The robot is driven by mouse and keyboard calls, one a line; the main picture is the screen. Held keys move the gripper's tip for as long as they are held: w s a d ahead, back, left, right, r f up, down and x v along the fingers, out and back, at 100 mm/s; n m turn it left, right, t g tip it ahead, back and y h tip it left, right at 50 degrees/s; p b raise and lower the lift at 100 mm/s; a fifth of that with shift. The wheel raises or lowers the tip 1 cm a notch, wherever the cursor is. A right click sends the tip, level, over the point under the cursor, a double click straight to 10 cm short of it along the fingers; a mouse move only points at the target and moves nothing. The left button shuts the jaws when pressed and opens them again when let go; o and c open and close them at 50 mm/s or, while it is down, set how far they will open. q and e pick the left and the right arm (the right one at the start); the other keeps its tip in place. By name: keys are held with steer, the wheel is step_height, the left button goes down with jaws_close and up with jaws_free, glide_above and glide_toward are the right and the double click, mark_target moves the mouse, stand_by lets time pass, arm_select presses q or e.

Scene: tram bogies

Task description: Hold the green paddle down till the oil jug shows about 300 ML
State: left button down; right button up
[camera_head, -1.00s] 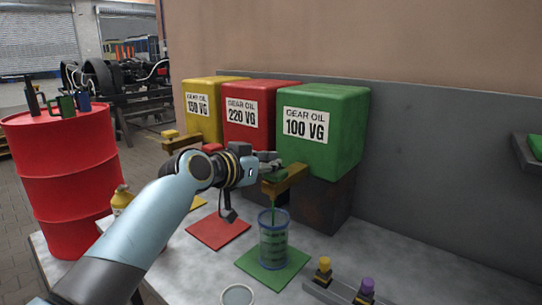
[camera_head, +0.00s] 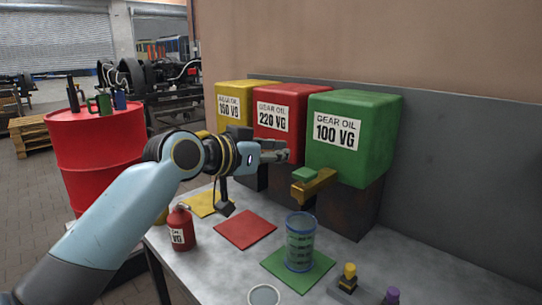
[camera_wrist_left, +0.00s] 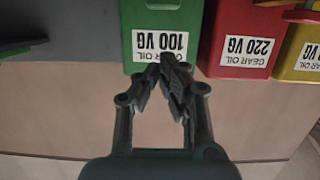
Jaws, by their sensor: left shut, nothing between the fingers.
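The green paddle (camera_head: 305,174) sits on top of the brass spout (camera_head: 318,187) of the green 100 VG tank (camera_head: 365,120). The clear oil jug (camera_head: 300,245) stands upright below on a green mat (camera_head: 318,278). Green shows inside the jug, but its level against the marks is too small to read. No stream shows under the spout. My left gripper (camera_head: 287,156) is shut and empty, above and left of the paddle, apart from it. In the left wrist view its fingertips (camera_wrist_left: 176,58) meet, with the green tank behind. My right gripper is not in view.
A red 220 VG tank (camera_head: 290,105) and a yellow 150 VG tank (camera_head: 233,92) stand left of the green one. A red can (camera_head: 181,232) and a red mat (camera_head: 245,230) are on the bench. Small posts with yellow (camera_head: 349,270) and purple (camera_head: 392,295) tops stand at front right.

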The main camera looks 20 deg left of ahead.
arm_select(q)
steer(key=shift+v, duration=1.1)
steer(key=shift+s, duration=0.1)
